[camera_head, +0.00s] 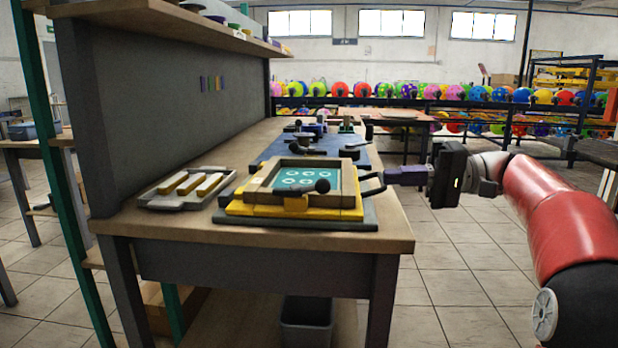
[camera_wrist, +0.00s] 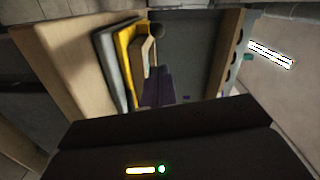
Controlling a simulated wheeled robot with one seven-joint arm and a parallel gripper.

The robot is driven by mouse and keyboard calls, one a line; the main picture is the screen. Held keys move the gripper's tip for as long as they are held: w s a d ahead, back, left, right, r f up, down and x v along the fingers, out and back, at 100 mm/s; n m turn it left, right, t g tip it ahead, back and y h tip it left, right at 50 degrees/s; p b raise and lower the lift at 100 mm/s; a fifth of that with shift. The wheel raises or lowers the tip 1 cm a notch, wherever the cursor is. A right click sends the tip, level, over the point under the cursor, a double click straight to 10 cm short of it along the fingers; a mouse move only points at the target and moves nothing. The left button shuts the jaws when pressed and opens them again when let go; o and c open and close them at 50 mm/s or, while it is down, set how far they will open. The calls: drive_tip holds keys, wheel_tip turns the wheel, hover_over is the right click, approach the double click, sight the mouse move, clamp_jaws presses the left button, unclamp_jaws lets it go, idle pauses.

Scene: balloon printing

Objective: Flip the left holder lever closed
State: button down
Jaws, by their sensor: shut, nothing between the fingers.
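A wooden printing frame (camera_head: 262,186) with a teal screen (camera_head: 302,178) sits on a yellow base (camera_head: 290,211) at the near right end of the bench. A black ball knob (camera_head: 322,186) stands at the frame's near right corner; a dark knob (camera_wrist: 157,30) also shows beside the frame in the wrist view. I cannot tell which lever is the left one or how far it is turned. My gripper (camera_head: 388,177) is shut and empty, just right of the frame, pointing left toward it. In the wrist view its dark purple fingers (camera_wrist: 157,85) reach beside the frame; contact is unclear.
A grey tray (camera_head: 160,202) with several pale and yellow blocks lies left of the frame. A blue plate (camera_head: 270,152) with dark fixtures lies behind it. The grey back panel (camera_head: 180,95) bounds the bench on the left. The floor to the right is open.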

sight(342, 193)
drive_tip(key=shift+a, duration=0.15)
drive_tip(key=a, duration=0.9)
drive_tip(key=shift+a+f, duration=0.2)
drive_tip(key=shift+a, duration=0.2)
drive_tip(key=shift+s+f, duration=0.1)
drive_tip(key=shift+s+m+t+b, duration=0.2)
drive_tip(key=shift+m+t+b, duration=0.1)
drive_tip(key=shift+t+b, duration=0.35)
